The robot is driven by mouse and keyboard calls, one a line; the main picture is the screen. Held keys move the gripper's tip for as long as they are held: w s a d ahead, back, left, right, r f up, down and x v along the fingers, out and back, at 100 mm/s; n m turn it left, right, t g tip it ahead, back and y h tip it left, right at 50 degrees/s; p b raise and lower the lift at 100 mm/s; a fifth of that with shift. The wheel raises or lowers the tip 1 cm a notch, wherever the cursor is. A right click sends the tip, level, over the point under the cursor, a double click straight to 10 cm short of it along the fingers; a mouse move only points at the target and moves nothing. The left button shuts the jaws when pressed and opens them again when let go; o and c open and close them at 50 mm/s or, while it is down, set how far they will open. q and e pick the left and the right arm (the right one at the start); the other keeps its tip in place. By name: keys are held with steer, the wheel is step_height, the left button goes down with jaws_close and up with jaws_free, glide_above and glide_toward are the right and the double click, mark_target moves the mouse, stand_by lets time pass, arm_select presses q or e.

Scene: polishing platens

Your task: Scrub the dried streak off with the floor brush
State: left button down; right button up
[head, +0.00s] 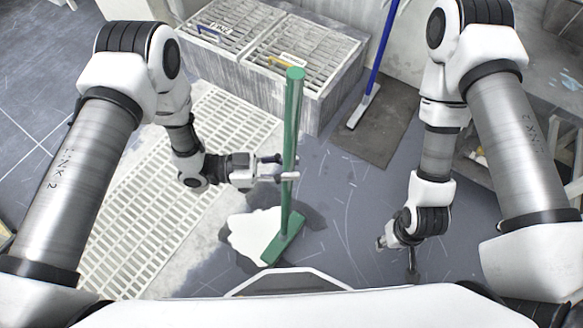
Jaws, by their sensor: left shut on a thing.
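The green floor brush (291,120) stands nearly upright in front of me, its long handle leaning slightly. Its green head (283,240) is at the floor. My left gripper (286,170) is shut on the handle about midway up. A white patch (252,232), which looks like the dried streak, lies on the grey floor just left of the brush head, partly behind it. A darker, wet-looking area surrounds the patch. My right gripper (396,246) hangs over the floor to the right, apart from the brush; its fingers are too small to read.
A pale floor grating (150,215) lies at the left. Two grate-topped grey bins (325,85) stand behind the brush. A blue-handled tool (382,45) stands on a dark mat (385,130) at back right. Scratched grey floor is clear between brush and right gripper.

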arm_select(q)
steer(key=shift+w+a, duration=0.7)
steer(key=shift+a, duration=0.25)
steer(key=w+a, duration=0.1)
steer(key=w+a+b, duration=0.1)
steer(key=shift+a+r, duration=0.15)
steer(key=shift+a, duration=0.25)
steer(key=w+a, duration=0.1)
steer(key=w+a+b, duration=0.1)
steer(key=a, duration=0.1)
steer(key=shift+w+f, duration=0.1)
steer(key=shift+f, duration=0.1)
